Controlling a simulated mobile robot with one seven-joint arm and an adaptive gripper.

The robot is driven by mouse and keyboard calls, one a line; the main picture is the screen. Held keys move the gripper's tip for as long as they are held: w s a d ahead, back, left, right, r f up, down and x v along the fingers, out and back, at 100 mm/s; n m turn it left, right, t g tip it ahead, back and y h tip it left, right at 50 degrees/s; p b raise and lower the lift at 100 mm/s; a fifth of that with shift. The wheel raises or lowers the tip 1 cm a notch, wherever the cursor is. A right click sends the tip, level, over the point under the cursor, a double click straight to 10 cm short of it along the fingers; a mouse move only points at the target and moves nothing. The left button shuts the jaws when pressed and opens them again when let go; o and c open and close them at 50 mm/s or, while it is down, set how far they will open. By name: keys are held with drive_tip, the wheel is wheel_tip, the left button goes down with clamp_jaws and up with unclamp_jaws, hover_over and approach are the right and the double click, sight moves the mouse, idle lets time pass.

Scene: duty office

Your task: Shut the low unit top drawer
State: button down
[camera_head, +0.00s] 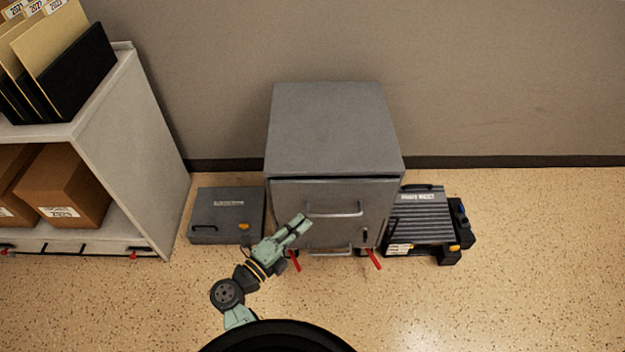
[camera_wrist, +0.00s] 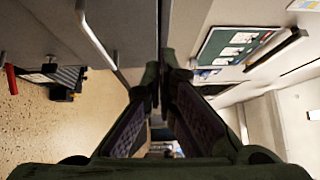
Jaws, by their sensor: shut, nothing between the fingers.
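The low unit (camera_head: 335,125) is a grey metal cabinet against the wall. Its top drawer front (camera_head: 290,195) has a bar handle (camera_head: 333,209), with a dark gap along its upper edge; it looks slightly ajar, but how far is hard to tell. My gripper (camera_head: 303,222) is shut and empty, in front of the left part of the drawer front. In the sideways wrist view, the shut fingers (camera_wrist: 164,75) point toward the dark gap, and the handle (camera_wrist: 98,42) is left of them. Whether the fingertips touch the unit cannot be told.
A lower handle (camera_head: 328,252) and red feet (camera_head: 374,259) show below. A grey flat case (camera_head: 226,214) lies left of the unit, and a dark ribbed case (camera_head: 420,215) lies right. A shelf (camera_head: 130,150) with folders and boxes stands far left. Floor at front right is clear.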

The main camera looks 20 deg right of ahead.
sight(325, 185)
drive_tip(key=shift+g, duration=0.5)
drive_tip(key=x, duration=0.3)
drive_tip(key=w+p+x, duration=0.1)
drive_tip(key=x, duration=0.3)
drive_tip(key=p+x, duration=0.1)
drive_tip(key=x, duration=0.2)
drive_tip(key=shift+w+a+f, duration=0.1)
drive_tip(key=shift+w+f, duration=0.2)
drive_tip(key=shift+f, duration=0.05)
drive_tip(key=shift+w, duration=0.6)
drive_tip(key=shift+w+d, duration=0.25)
drive_tip(key=shift+w, duration=0.45)
drive_tip(key=shift+w+d, duration=0.3)
drive_tip(key=shift+w, duration=0.4)
